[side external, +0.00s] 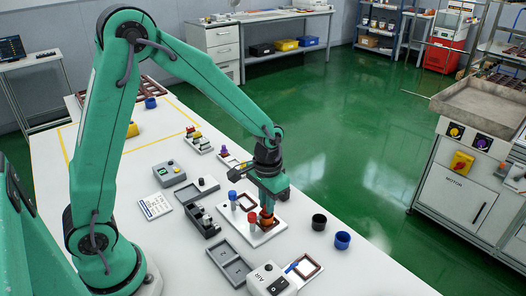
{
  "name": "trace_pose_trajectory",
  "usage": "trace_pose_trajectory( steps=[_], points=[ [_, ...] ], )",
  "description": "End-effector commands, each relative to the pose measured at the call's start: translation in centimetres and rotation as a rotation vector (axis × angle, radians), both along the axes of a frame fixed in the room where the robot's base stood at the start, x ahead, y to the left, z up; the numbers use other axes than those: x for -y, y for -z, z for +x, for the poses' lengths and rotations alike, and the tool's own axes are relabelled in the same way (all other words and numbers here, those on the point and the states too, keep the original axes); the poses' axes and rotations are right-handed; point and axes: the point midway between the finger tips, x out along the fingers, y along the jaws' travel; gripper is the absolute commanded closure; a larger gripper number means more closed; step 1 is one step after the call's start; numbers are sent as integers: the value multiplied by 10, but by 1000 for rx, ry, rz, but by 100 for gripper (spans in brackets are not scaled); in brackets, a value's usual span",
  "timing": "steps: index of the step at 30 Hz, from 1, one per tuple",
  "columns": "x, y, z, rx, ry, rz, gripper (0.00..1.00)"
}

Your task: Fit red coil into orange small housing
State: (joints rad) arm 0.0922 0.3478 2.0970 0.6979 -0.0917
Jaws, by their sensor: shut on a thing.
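My gripper (268,207) points down over a white plate (258,239) on the table. It is shut on the red coil, which is small and mostly hidden by the fingers. The orange small housing (267,221) is directly under the fingertips on the plate. The coil is at or just above the housing's top; I cannot tell whether it is inside. A red-topped post (252,217) and a blue-topped post (232,197) stand just left of the gripper.
A black cup (319,222) and a blue cup (342,240) stand to the right. A grey tray (230,264) and a grey-white box (271,280) with a black switch lie in front. The table's right edge is close.

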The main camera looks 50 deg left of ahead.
Motion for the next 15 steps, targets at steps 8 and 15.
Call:
trace_pose_trajectory(
  steps=[8, 15],
  points=[
    [0, 8, 0, 1, 0, 0, 100],
    [0, 8, 0, 1, 0, 0, 100]
  ],
)
